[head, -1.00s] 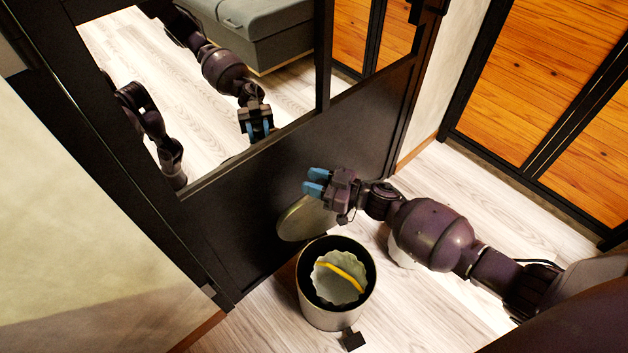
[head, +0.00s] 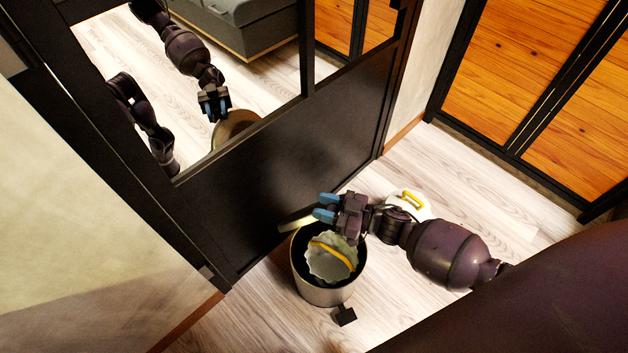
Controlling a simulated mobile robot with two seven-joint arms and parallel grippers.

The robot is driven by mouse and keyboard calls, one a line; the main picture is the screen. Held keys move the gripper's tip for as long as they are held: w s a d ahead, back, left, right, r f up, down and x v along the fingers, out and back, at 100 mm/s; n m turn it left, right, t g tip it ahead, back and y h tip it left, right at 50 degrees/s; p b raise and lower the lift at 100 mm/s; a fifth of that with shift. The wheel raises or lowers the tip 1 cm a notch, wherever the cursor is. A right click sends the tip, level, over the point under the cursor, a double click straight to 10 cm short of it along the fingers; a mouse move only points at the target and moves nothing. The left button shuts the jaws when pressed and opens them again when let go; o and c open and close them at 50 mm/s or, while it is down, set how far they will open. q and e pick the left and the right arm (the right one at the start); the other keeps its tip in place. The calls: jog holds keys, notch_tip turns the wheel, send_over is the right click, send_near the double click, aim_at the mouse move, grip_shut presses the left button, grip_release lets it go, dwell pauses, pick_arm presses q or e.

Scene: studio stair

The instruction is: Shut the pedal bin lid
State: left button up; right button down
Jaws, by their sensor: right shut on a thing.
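The pedal bin (head: 322,293) stands on the floor by the dark door panel, its round mouth open. The bin lid (head: 295,223) stands raised at the back of the rim and shows nearly edge-on, as a thin pale strip. My right gripper (head: 326,207) is above the back of the bin, its blue fingertips shut at the lid's edge; the exact contact is partly hidden. The pedal (head: 345,316) sticks out at the bin's front. My left gripper is not directly in view.
The dark-framed panel (head: 290,180) with a mirror rises close behind the bin, reflecting my arms and the lid. A white object with a yellow handle (head: 411,199) stands on the floor behind my right arm.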

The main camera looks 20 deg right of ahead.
jog(key=s+f+b, duration=0.8)
jog(key=s+f, duration=0.7)
jog(key=f, duration=0.5)
jog(key=shift+s+d+f+b, duration=0.3)
jog(key=shift+s+b, duration=0.05)
jog(key=shift+s, duration=0.05)
jog(key=c, duration=1.7)
grip_release()
jog(key=shift+w+r, duration=0.1)
jog(key=shift+r, duration=0.1)
jog(key=o, duration=0.9)
pick_arm(q)
jog(key=t, duration=0.1)
jog(key=w+t, duration=0.1)
jog(key=shift+w+a+f+t, duration=0.1)
jog(key=shift+w+f+t, duration=0.1)
jog(key=shift+f+t, duration=0.15)
jog(key=shift+p, duration=0.6)
pick_arm(e)
jog(key=v, duration=1)
jog(key=shift+s+d, duration=0.3)
